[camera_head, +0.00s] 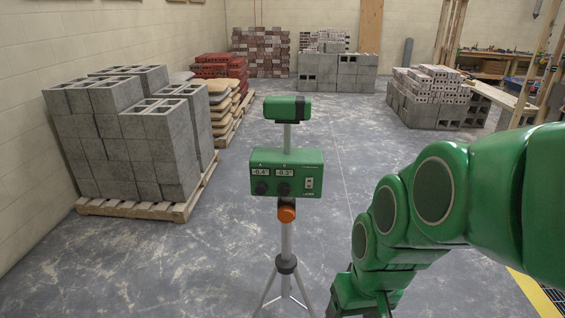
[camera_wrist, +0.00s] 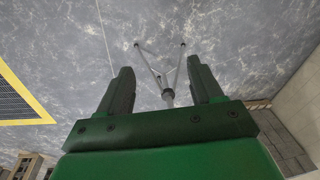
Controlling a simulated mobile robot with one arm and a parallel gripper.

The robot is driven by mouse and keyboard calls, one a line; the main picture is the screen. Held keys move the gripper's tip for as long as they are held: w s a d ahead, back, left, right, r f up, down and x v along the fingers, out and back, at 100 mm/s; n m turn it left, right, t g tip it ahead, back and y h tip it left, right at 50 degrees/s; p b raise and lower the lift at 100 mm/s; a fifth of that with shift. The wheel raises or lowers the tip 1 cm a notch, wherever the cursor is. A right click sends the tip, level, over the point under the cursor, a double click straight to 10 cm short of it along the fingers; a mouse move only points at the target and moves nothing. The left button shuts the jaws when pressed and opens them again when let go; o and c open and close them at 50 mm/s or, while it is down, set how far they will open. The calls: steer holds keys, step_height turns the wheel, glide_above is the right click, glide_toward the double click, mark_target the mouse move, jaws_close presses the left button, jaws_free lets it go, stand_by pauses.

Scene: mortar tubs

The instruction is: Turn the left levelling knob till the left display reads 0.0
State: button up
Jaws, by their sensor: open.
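A green levelling instrument box (camera_head: 310,170) stands on a tripod (camera_head: 287,262) in the middle of the head view. The left display (camera_head: 261,171) reads about -0.4°, and the right display (camera_head: 284,171) about -0.3°. The left knob (camera_head: 261,188) and right knob (camera_head: 283,188) are black and sit below the displays. My gripper is mostly hidden in the head view, low and right of the tripod. In the wrist view my gripper (camera_wrist: 162,82) is open and empty. The tripod (camera_wrist: 160,75) shows beyond and between its fingers, apart from them; the knobs are out of that view.
A pallet of grey blocks (camera_head: 115,135) stands at the left, with stacked bags (camera_head: 220,105) behind. More blocks (camera_head: 435,98) stand at the back right. A yellow-edged floor grate (camera_head: 550,292) lies at the lower right. The floor around the tripod is clear.

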mark_target(260, 191)
steer(key=w+a+n+t+y, duration=0.25)
steer(key=w+a+t, duration=0.25)
steer(key=w+a, duration=0.9)
steer(key=w+a+n+t+y, duration=0.1)
steer(key=w+a+t+y, duration=0.25)
steer(key=w+a, duration=1)
steer(key=shift+w+d+f+m+t+h, duration=0.65)
steer(key=shift+w+f+t+h, duration=0.8)
steer(key=shift+w, duration=1.95)
steer(key=shift+w+d+f+m+t+h, duration=0.4)
steer(key=shift+w+d+f+t+h, duration=0.75)
steer(key=shift+w, duration=2.25)
steer(key=shift+w+d+f+m+t+h, duration=0.45)
steer(key=shift+w+f+t+h, duration=1.3)
steer(key=shift+w, duration=1.65)
steer(key=shift+c, duration=0.5)
steer(key=c, duration=1)
